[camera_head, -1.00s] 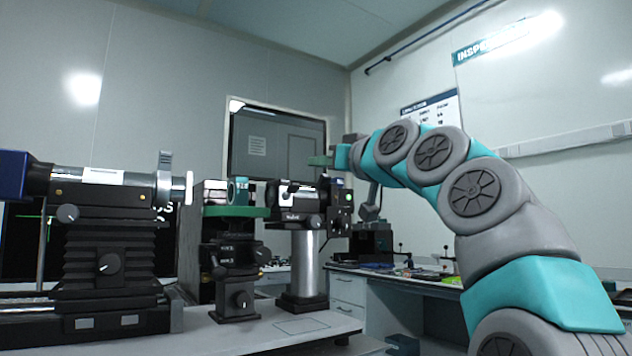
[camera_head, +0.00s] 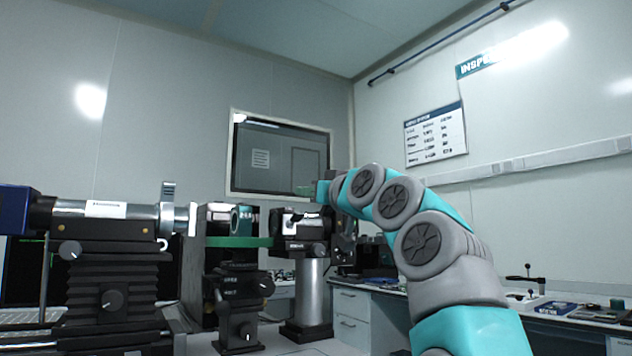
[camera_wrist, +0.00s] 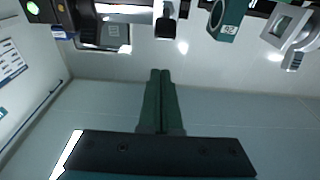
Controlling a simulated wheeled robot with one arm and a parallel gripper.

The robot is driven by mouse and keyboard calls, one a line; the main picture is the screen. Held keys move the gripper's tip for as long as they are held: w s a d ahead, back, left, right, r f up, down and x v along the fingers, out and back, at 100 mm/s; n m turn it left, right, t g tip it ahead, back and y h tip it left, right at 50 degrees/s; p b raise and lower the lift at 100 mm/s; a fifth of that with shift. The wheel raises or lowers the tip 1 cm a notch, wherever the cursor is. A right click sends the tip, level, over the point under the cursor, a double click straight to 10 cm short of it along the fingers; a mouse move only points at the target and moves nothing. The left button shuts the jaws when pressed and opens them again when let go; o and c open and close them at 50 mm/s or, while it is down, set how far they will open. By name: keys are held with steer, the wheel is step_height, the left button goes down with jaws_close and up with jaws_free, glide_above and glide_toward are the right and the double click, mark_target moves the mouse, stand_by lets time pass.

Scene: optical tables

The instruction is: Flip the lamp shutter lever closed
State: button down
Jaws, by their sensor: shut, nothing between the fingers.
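The lamp is a black housing (camera_head: 290,240) on a silver post, right of centre in the head view. A small dark shutter lever (camera_head: 297,216) appears on its upper part; whether it is open or closed is too small to tell. In the wrist view, a dark stub that looks like the lever (camera_wrist: 165,28) is at the top, in line with my fingers and apart from them in the picture. My gripper (camera_head: 303,191) is above the lamp, with its green fingers pointing left. The wrist view shows the fingers (camera_wrist: 160,72) pressed together and empty.
Left of the lamp stand a green ring mount (camera_head: 240,242) on a black post and a silver tube (camera_head: 105,210) on a black stage. A back bench (camera_head: 350,290) with drawers and small items lies to the right.

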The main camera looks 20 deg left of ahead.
mark_target(299, 213)
steer(key=x, duration=0.1)
steer(key=p+x, duration=0.1)
steer(key=x, duration=0.1)
steer(key=shift+w+a+f, duration=0.15)
steer(key=shift+a+f, duration=0.05)
steer(key=shift+s+d+f, duration=0.1)
steer(key=shift+s+d, duration=0.05)
steer(key=shift+s, duration=0.05)
steer(key=shift+s+d+f+b, duration=0.1)
steer(key=shift+f+b, duration=0.35)
steer(key=shift+f, duration=0.1)
steer(key=shift+s+d+f+b, duration=0.4)
steer(key=shift+d+f+b, duration=0.2)
steer(key=shift+f, duration=0.25)
steer(key=shift+a+f, duration=0.1)
steer(key=shift+f, duration=0.05)
